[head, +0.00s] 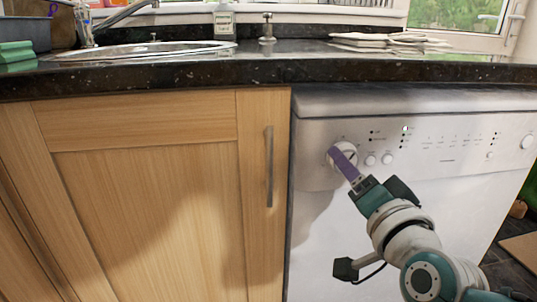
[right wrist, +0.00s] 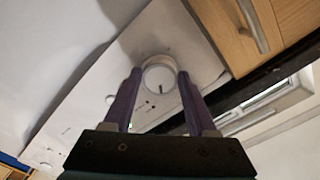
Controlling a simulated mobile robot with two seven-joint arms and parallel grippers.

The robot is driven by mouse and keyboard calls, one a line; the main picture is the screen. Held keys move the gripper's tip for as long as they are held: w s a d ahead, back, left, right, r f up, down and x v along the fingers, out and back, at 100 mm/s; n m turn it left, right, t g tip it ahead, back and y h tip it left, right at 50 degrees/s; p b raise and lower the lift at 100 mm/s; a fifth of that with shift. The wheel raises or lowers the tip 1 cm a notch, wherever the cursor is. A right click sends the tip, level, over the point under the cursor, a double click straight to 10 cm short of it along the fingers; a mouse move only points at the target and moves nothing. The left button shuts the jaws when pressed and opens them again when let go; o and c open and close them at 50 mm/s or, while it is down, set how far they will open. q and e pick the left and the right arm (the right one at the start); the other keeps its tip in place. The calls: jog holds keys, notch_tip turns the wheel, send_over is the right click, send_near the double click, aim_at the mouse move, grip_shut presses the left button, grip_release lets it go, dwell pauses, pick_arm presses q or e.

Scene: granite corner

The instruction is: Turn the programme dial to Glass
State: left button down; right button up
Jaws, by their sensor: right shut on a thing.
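The programme dial (head: 349,157) is a round white knob at the left end of the dishwasher's (head: 320,120) control panel. It also shows in the right wrist view (right wrist: 159,76), with a dark pointer line on its face. My right gripper (head: 340,152) is at the dial, its purple fingers in front of it in the head view. In the right wrist view its two fingers (right wrist: 159,82) stand on either side of the dial, shut on it. The programme labels are too small to read. My left gripper is not in view.
A wooden cupboard door (head: 150,200) with a metal handle (head: 269,165) is left of the dishwasher. Small buttons (head: 379,159) sit just right of the dial. The dark granite worktop (head: 200,72) overhangs above. Folded cloths (head: 390,40) lie on it.

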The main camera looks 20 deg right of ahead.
jog(key=m, duration=0.4)
jog(key=shift+m, duration=0.3)
dwell(0.3)
jog(key=o, duration=1.4)
jog(key=shift+r, duration=0.1)
jog(key=shift+c, duration=0.2)
jog(key=p+v, duration=0.2)
jog(key=v, duration=0.8)
jog(key=shift+p, duration=0.3)
